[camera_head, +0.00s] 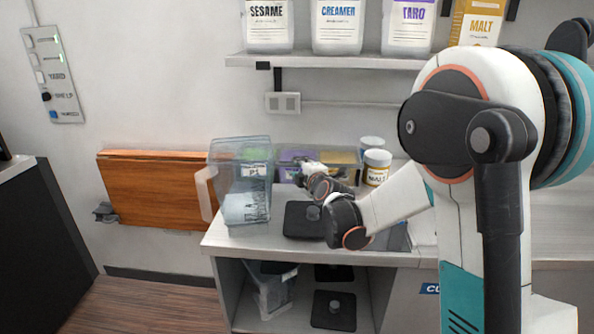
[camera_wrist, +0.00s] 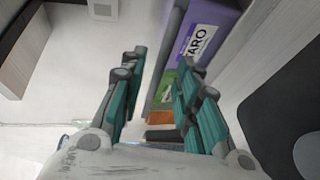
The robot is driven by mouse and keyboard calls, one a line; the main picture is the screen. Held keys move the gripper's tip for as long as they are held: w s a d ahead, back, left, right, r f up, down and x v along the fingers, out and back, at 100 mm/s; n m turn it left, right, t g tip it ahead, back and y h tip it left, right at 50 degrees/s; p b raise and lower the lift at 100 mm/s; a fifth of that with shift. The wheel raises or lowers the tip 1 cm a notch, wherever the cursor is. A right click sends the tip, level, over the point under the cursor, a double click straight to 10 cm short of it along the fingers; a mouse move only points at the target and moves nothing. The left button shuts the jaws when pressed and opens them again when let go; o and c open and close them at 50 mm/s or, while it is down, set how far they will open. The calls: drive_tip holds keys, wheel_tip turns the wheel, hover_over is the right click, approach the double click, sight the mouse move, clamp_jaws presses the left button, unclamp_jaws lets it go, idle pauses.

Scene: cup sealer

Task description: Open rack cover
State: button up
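A low rack (camera_head: 346,177) with clear walls stands at the back of the counter against the wall, with purple and yellow packs showing in it. A purple TARO pack (camera_wrist: 207,28) and a green pack (camera_wrist: 165,88) show in the wrist view. I cannot clearly make out a separate cover on the rack. My gripper (camera_head: 308,178) is in front of the rack, over the counter. In the wrist view my gripper (camera_wrist: 165,60) has its teal fingers spread, with nothing held between them. My arm hides part of the counter.
A clear pitcher (camera_head: 240,180) with a handle stands left of my gripper. A black lid (camera_head: 300,222) with a grey knob lies below it, partly hidden. White MALT jars (camera_head: 377,168) stand right. A shelf (camera_head: 330,60) with containers hangs above.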

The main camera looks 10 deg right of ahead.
drive_tip(key=shift+b+x, duration=0.3)
drive_tip(key=shift+x, duration=1.4)
clamp_jaws()
drive_tip(key=shift+r, duration=0.1)
